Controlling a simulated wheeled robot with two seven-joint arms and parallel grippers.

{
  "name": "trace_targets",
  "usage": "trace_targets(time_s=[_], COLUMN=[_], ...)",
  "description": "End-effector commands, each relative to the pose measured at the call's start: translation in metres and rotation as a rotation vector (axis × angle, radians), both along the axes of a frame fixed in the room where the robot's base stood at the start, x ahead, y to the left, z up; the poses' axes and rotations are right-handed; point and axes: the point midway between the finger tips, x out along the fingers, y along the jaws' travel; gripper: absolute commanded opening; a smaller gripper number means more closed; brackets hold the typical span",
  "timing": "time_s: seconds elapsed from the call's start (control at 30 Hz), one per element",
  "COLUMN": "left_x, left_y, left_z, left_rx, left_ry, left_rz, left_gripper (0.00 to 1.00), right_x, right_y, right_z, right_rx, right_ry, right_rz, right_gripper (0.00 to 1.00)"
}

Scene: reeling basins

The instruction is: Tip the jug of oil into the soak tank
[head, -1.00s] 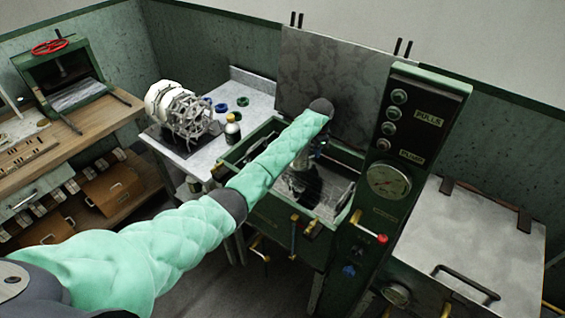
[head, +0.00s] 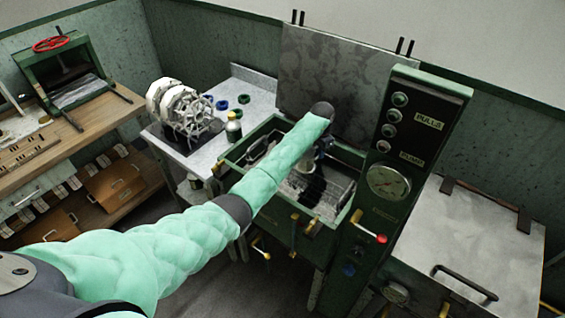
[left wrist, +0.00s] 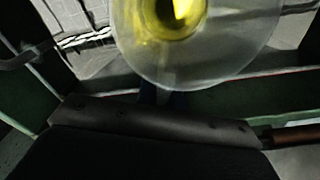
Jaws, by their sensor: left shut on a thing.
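My left arm reaches over the open green soak tank (head: 262,208). My left gripper (head: 319,150) is above the tank, mostly hidden below the end of the arm. In the left wrist view a round, translucent jug (left wrist: 235,55) with yellow oil inside fills the top middle, beyond the dark body of the gripper. The gripper is shut on the jug. In the head view the arm hides most of the jug, and I cannot tell how far it is tilted. My right gripper is out of view.
A raised grey lid (head: 335,75) stands behind the tank. A control column (head: 375,225) with a gauge rises at its right, beside a closed grey-lidded unit (head: 470,245). A side table at left holds a small bottle (head: 234,128) and a wire reel (head: 190,118).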

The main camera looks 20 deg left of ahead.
Motion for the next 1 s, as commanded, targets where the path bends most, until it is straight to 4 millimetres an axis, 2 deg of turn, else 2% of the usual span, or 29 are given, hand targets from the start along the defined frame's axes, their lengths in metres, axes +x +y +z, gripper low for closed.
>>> trace_targets(time_s=[0.07, 0.37, 1.0], left_x=[-0.002, -0.012, -0.041], left_y=[0.002, 0.012, 0.039], left_z=[0.008, 0.026, 0.071], left_rx=[-0.024, -0.149, -0.436], left_ry=[-0.025, -0.158, -0.457], left_rz=[0.002, 0.004, 0.003], left_gripper=[0.00, 0.00, 0.00], right_x=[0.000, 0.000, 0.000], right_y=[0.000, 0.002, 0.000], right_z=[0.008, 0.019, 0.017], right_rx=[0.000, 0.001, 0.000], right_ry=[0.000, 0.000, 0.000], right_rz=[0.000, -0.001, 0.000], right_gripper=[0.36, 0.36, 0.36])
